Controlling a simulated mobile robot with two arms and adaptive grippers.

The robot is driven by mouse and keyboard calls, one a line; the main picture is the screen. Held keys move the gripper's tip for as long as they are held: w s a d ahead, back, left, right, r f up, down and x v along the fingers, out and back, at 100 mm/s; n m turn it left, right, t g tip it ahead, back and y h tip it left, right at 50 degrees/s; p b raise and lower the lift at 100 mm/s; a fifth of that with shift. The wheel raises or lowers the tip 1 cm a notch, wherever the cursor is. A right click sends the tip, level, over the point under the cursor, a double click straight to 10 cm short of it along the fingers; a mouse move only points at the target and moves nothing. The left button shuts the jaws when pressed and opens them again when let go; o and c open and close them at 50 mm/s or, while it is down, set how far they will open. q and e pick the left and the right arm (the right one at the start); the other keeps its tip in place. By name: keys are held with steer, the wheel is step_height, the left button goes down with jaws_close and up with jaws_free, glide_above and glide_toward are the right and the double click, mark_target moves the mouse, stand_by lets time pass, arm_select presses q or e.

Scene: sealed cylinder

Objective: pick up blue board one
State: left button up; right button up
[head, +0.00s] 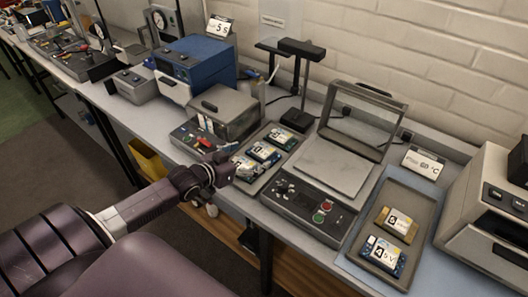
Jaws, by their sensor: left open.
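My left gripper (225,170) reaches in from the left and is open and empty, at the near left edge of a grey tray (282,160). In this tray lie three small boards with white number labels: a far board (280,137), a middle board (263,152) and a near board (247,168). The near board is closest to the gripper, which appears apart from it. The label digits are too small to read surely, so I cannot tell which is blue board one. My right gripper is not in view.
A press-like machine (328,166) with a raised clear lid stands right of the tray. Further right, another tray (412,180) holds a yellowish board (396,224) and a blue board (383,254). A grey lidded box (227,110) stands behind the gripper.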

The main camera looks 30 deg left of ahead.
mark_target(261, 152)
arm_select(q)
steer(key=shift+w+d+f, duration=0.1)
steer(key=shift+w+f, duration=0.1)
steer(key=shift+w, duration=0.35)
steer(key=p+x, duration=0.1)
steer(key=x, duration=0.2)
steer(key=shift+w+d+f, duration=0.15)
steer(key=shift+f, duration=0.1)
steer(key=shift+w+f, duration=0.2)
steer(key=shift+w, duration=0.15)
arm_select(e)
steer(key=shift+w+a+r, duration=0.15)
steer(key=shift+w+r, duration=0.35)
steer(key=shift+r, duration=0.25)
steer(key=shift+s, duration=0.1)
arm_select(q)
steer(key=c, duration=1)
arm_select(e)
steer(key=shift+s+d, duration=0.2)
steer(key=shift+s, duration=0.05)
arm_select(q)
steer(key=shift+o, duration=0.2)
